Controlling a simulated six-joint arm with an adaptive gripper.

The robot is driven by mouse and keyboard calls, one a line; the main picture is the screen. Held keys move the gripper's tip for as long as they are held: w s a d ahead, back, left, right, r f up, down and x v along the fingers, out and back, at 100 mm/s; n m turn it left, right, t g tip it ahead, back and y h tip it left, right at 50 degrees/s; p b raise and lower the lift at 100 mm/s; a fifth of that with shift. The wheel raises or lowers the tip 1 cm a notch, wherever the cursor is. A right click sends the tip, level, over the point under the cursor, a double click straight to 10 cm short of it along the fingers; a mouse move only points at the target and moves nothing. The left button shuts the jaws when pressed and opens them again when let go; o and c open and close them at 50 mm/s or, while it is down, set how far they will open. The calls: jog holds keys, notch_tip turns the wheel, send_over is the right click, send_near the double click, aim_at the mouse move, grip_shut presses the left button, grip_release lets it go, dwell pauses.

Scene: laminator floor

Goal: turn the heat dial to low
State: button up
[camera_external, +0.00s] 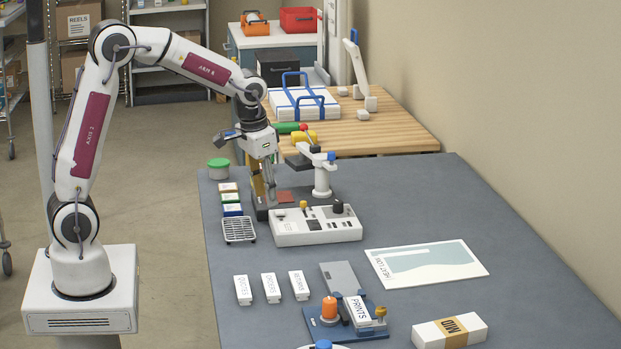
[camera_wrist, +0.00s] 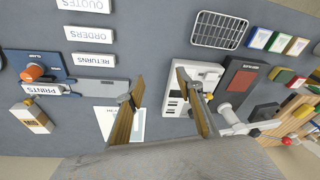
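A white control box (camera_external: 315,228) stands on the grey table in the external view, with a dark round knob (camera_external: 338,206) at its right and a yellow-topped knob (camera_external: 303,206) at its back edge. I cannot read which is the heat dial or where it points. My gripper (camera_external: 265,194) hangs fingers-down behind and left of the box, apart from the knobs. In the wrist view my gripper (camera_wrist: 160,74) is open, its two tan fingers spread with nothing between them. The box (camera_wrist: 206,73) shows there beside the right finger, which hides part of it.
A white post with an arm (camera_external: 321,178) stands behind the box. A wire rack (camera_external: 239,230) and small coloured boxes (camera_external: 231,198) lie left. A heat log sheet (camera_external: 425,263) lies right. Labelled white blocks (camera_external: 271,288) and a blue clamp fixture (camera_external: 318,322) are in front. Bare table separates them.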

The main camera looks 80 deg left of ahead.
aim_at(338, 202)
jog(key=w+a+f+n, duration=0.1)
jog(key=w+a+f, duration=0.1)
jog(key=w+a, duration=0.1)
jog(key=w+a+f+n, duration=0.1)
jog(key=w+a+f, duration=0.2)
jog(key=w, duration=0.3)
jog(key=w+a+f+y, duration=0.1)
jog(key=w+a+f, duration=0.1)
jog(key=w+a, duration=0.2)
jog(key=shift+w+a+f+n, duration=0.15)
jog(key=shift+a+f+n, duration=0.05)
jog(key=shift+a+n, duration=0.2)
jog(key=w, duration=0.1)
jog(key=w+a, duration=0.1)
jog(key=w, duration=0.1)
jog(key=shift+a+r+n+t+y, duration=0.2)
jog(key=shift+a+n+t+y, duration=0.1)
jog(key=shift+t, duration=0.1)
jog(key=shift+n+t, duration=0.4)
jog(key=shift+n, duration=0.4)
jog(key=w+r, duration=0.1)
jog(key=a+r, duration=0.1)
jog(key=w+r, duration=0.1)
jog(key=shift+w+a+r, duration=0.1)
jog(key=shift+w+a, duration=0.15)
jog(key=shift+w, duration=0.1)
jog(key=shift+x, duration=3.95)
jog(key=shift+a, duration=0.1)
jog(key=shift+r, duration=0.1)
grip_shut()
